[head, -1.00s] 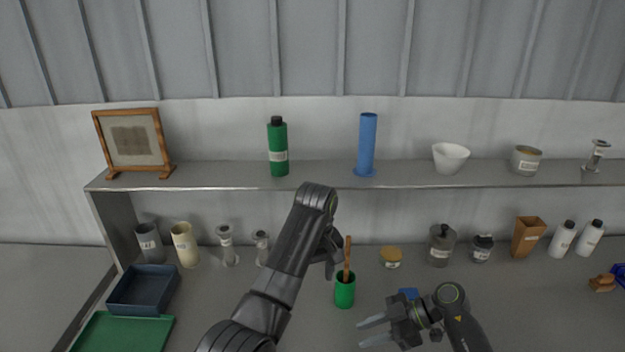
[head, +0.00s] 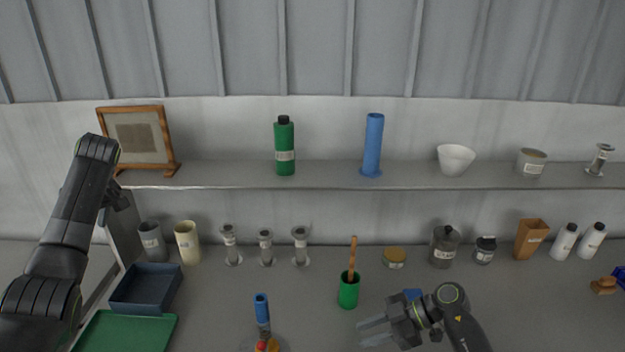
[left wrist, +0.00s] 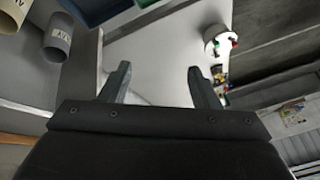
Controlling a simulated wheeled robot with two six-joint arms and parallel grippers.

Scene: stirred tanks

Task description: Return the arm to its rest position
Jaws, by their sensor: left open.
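My left arm rises at the far left of the head view, in front of the shelf's left end. Its fingers are hidden there. In the left wrist view my left gripper (left wrist: 160,82) is open, with nothing between its two fingers. My right gripper (head: 374,332) is low in the head view, right of the green cup (head: 348,291). Its fingers point left and look apart, with nothing seen between them.
A dark blue tray (head: 147,289) and a green tray (head: 125,333) lie near the left arm. A blue-topped item (head: 262,310) stands at the front middle. Jars and bottles line the back under the shelf (head: 330,182).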

